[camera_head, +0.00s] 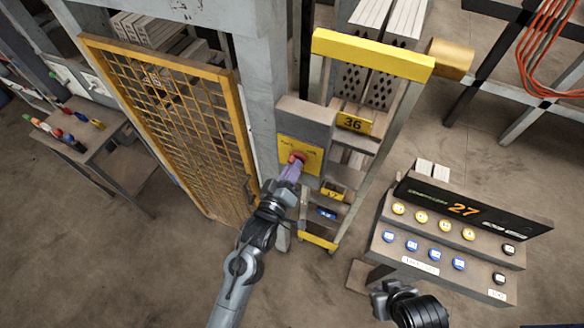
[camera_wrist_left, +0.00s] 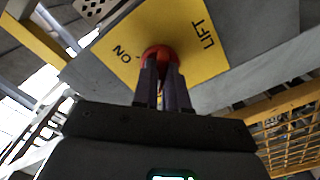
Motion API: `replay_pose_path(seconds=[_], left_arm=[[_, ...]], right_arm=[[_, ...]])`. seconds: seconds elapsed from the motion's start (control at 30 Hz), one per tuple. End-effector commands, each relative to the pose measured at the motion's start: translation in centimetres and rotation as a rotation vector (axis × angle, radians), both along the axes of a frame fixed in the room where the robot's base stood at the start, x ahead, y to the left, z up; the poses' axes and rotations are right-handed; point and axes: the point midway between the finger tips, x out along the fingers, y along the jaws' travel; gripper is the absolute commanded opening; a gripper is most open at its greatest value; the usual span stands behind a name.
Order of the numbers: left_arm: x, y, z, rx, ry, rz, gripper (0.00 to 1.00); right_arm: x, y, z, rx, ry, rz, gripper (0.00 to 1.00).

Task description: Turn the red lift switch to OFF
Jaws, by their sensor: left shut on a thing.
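The red lift switch (camera_head: 297,158) is a round knob on a yellow plate (camera_head: 288,144), on the front of a grey box (camera_head: 305,117) fixed at the grey column. My left gripper (camera_head: 293,169) reaches up to it from below and is shut on the knob. In the left wrist view the red knob (camera_wrist_left: 158,51) sits between the two fingers (camera_wrist_left: 162,85), which hide its lower part. The words LIFT and ON show on the plate there; the OFF mark cannot be made out. My right gripper (camera_head: 385,302) is low in the head view, away from the switch; its jaws are unclear.
A yellow mesh gate (camera_head: 165,120) stands left of the column. A yellow-topped rack (camera_head: 372,54) with a 36 sign is close on the right. A console (camera_head: 445,235) with several buttons and an orange 27 stands at lower right. A bench (camera_head: 85,140) is at far left.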

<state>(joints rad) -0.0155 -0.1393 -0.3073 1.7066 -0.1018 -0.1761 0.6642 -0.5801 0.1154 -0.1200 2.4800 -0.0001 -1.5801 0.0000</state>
Motion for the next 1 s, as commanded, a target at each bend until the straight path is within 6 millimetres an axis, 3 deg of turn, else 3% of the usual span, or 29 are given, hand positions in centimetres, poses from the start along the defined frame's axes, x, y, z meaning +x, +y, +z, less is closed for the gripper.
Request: replay_pose_path(seconds=[0.47,0.5,0.67,1.0], left_arm=[[0.01,0.01,-0.01,-0.017,0.008,0.001,0.00],[0.01,0.02,-0.02,-0.017,0.008,0.001,0.14],[0.01,0.01,-0.01,-0.016,0.008,0.001,0.38],[-0.18,0.10,-0.06,-0.015,0.006,0.000,0.38]], right_arm=[[-0.02,-0.22,0.03,-0.010,0.001,0.006,0.00],[-0.02,-0.22,0.03,-0.009,0.000,0.006,0.00],[-0.02,-0.18,0.03,-0.008,0.000,0.005,0.00],[-0.01,-0.01,-0.03,0.000,0.000,0.000,0.00]])
